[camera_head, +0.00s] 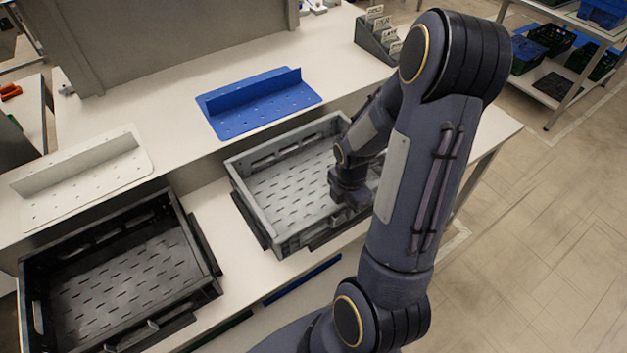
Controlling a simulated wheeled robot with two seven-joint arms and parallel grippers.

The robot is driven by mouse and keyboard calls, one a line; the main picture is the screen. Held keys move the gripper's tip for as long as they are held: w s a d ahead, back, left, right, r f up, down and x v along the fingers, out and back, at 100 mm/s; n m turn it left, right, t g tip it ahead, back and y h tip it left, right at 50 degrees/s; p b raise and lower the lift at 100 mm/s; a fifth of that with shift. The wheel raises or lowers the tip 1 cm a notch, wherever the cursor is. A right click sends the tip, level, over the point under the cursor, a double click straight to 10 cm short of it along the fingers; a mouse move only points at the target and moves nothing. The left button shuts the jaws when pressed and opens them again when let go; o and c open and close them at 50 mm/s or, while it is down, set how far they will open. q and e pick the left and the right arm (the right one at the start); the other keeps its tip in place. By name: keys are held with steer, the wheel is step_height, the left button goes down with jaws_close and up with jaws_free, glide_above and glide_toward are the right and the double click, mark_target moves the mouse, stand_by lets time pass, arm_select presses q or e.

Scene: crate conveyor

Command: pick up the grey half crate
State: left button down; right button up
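The grey half crate (285,190) sits in the middle of the view on the white bench, with a slotted floor and nothing seen lying in it. My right arm reaches up and over the crate's right side. My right gripper (350,197) is low over the right end of the crate, by its near right wall. The arm hides the crate's right corner. The fingers are small and dark, so I cannot tell whether they are open or shut, or whether they touch the wall. My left gripper is not in view.
A black crate (188,285) stands at the lower left of the grey one. A blue bracket plate (240,122) and a white bracket plate (110,181) lie on the raised surface behind. A grey card box (377,42) stands at the back. Open floor lies right of the bench.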

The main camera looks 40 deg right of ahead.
jaws_close()
stand_by(1.0)
